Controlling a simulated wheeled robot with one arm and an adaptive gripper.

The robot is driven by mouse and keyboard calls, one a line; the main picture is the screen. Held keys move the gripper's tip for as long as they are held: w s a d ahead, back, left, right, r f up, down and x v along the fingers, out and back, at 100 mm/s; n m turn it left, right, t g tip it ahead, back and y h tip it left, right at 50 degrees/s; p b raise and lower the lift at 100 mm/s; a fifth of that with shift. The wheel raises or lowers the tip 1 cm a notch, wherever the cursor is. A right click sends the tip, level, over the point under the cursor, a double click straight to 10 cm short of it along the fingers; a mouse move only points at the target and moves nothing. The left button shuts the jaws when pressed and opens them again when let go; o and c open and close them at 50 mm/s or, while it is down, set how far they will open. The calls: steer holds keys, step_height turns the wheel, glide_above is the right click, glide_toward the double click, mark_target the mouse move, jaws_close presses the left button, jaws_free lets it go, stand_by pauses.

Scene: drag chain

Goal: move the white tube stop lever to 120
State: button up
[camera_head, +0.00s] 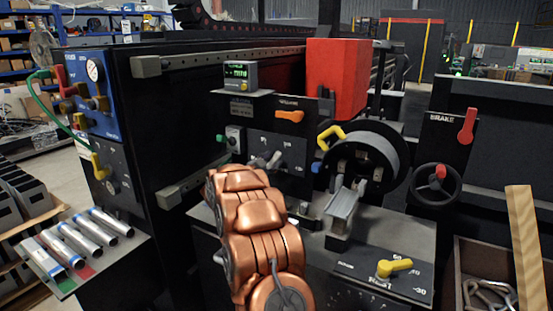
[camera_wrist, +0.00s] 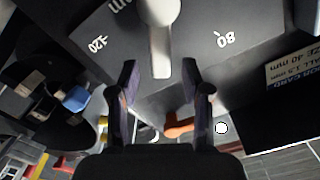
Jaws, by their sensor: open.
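The white tube stop lever (camera_wrist: 161,40) hangs from the top of the wrist view on a dark sloped panel (camera_wrist: 205,70). Its free end lies between the upside-down marks 120 (camera_wrist: 97,43) on the left and 80 (camera_wrist: 225,40) on the right. My gripper (camera_wrist: 160,75) is open, with one dark finger on each side of the lever's free end and a visible gap to both. In the head view the pale lever (camera_head: 274,159) shows beyond my copper arm; the gripper's fingers cannot be made out there.
An orange lever (camera_head: 289,116) sits above the white one; it also shows in the wrist view (camera_wrist: 178,127). A yellow lever (camera_head: 394,267) is on the front panel. Tubes (camera_head: 80,238) lie at left.

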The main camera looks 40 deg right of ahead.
mark_target(275, 158)
steer(key=shift+x, duration=2.05)
jaws_close()
